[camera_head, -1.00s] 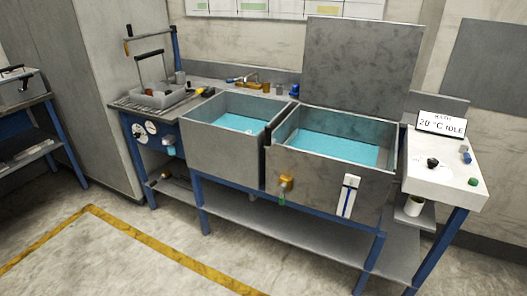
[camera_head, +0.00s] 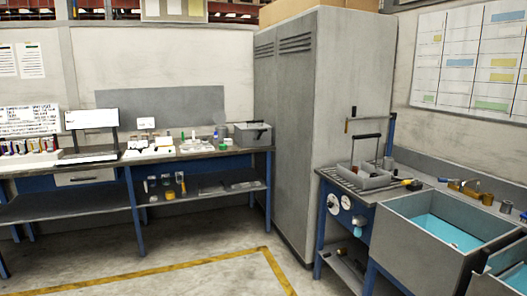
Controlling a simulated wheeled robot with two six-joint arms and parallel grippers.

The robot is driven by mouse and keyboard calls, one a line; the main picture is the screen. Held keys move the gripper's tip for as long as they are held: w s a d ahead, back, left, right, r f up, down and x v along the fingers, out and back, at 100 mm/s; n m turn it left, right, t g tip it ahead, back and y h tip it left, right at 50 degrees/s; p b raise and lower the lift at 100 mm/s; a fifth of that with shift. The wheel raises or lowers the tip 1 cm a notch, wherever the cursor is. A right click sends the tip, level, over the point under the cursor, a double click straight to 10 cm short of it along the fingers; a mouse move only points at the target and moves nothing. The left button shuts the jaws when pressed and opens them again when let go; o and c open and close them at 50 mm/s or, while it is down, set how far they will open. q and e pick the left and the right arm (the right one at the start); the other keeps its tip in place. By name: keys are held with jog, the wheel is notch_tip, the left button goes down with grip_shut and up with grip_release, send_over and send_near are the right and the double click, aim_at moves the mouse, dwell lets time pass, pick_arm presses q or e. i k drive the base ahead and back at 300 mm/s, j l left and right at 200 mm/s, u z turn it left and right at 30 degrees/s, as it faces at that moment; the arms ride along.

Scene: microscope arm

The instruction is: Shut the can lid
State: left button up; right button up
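I cannot make out for certain any can with a lid in the head view. A dark grey box with a handle (camera_head: 252,134) stands at the right end of the far bench; I cannot tell whether it has a lid or whether that is open. Small bottles and jars (camera_head: 166,187) stand on the bench's lower shelf, too small to read. Neither of my grippers shows.
The far bench (camera_head: 130,174) has blue legs and carries racks and small items. A tall grey cabinet (camera_head: 290,130) stands right of it. A basin with blue liquid (camera_head: 440,230) and a grey basket (camera_head: 362,177) are at the right. Yellow-lined floor (camera_head: 190,280) is clear.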

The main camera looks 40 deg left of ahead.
aim_at(219, 117)
jog(key=u, duration=1.8)
jog(key=i+l+u, duration=0.25)
jog(key=i, duration=1)
jog(key=i+j+u, duration=0.15)
jog(key=i, duration=1.85)
jog(key=i+z, duration=0.25)
jog(key=i, duration=0.2)
jog(key=i+j+z, duration=0.2)
jog(key=i, duration=0.25)
jog(key=i+z, duration=0.25)
jog(key=i, duration=0.2)
jog(key=i+j+z, duration=0.2)
jog(key=i+j, duration=0.1)
jog(key=i, duration=0.1)
